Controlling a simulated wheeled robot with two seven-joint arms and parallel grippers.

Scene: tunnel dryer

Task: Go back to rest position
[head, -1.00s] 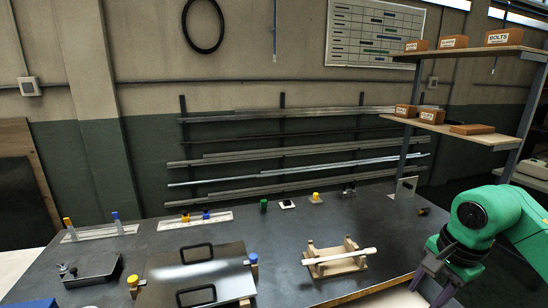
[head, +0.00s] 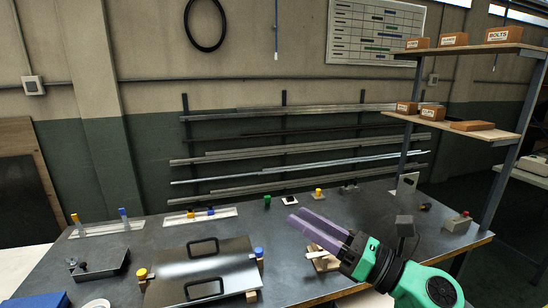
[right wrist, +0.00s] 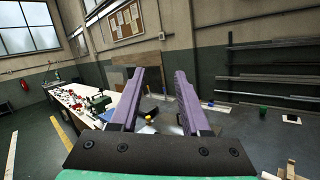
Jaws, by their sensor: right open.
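My right gripper (head: 297,218) reaches in from the lower right of the head view, its two purple fingers pointing up and left above the bench. Its fingers stand apart with nothing between them, as the right wrist view also shows (right wrist: 157,72). In the head view it partly covers a wooden stand (head: 326,263) with a white rod (head: 322,250). My left gripper is in neither current view.
The dark bench (head: 290,272) holds a metal plate with two black handles (head: 203,284), a grey tray (head: 99,265), and small coloured parts along the back. A shelf with labelled boxes (head: 455,40) stands at right. Long bars (head: 300,152) hang on the wall.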

